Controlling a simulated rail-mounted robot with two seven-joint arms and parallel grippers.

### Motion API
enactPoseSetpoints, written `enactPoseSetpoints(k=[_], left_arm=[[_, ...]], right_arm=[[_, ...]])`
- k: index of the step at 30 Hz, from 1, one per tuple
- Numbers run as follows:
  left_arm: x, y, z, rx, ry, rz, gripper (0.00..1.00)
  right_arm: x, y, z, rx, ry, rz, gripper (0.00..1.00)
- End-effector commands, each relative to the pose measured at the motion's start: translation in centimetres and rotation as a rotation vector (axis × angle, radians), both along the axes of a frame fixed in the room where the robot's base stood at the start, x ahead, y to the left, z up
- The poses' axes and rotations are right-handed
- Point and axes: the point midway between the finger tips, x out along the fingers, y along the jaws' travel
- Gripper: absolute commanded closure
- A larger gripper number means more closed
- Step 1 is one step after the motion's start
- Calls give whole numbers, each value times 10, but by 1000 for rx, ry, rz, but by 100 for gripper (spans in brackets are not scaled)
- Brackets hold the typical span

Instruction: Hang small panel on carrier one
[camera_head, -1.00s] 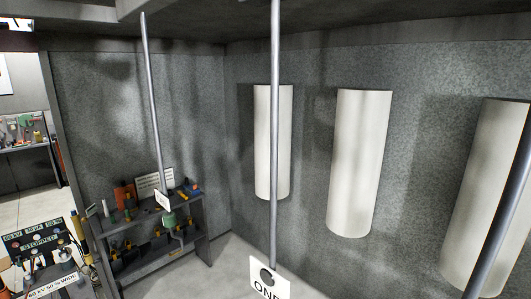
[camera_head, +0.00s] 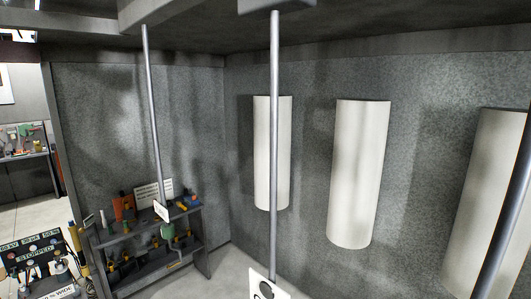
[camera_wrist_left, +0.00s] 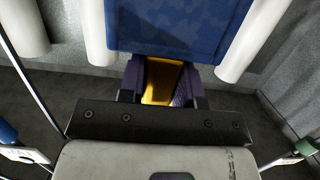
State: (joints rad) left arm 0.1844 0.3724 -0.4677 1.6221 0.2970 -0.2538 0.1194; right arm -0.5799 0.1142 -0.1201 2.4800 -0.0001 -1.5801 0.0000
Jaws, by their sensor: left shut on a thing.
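My left gripper (camera_wrist_left: 163,78) shows only in the left wrist view, shut, with a gold-yellow piece between its dark fingers. A blue patterned panel (camera_wrist_left: 165,25) extends from just beyond the fingers to the top edge of that view; its far end is out of frame. In the head view, a grey vertical rod (camera_head: 274,150) hangs from an overhead block. A white tag (camera_head: 268,284) with a dark round spot is low on this rod, cut off by the bottom edge. Neither the gripper nor the panel shows in the head view. My right gripper is in neither view.
Three white upright cylinders line the wall, one of them in the middle (camera_head: 357,172). Other rods hang at left (camera_head: 153,110) and far right (camera_head: 506,212).

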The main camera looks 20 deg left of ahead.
Motion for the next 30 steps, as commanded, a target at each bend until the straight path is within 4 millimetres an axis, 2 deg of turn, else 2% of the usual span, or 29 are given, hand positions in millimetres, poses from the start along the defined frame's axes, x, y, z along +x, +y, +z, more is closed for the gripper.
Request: enactPoseSetpoints(k=[18, 19, 20, 30], left_arm=[[0, 0, -4, 0, 1, 0, 100], [0, 0, -5, 0, 1, 0, 67], [0, 0, -5, 0, 1, 0, 64], [0, 0, -4, 0, 0, 0, 64]], right_arm=[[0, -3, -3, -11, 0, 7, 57], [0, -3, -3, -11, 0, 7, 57], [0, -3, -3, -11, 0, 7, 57], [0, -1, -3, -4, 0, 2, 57]])
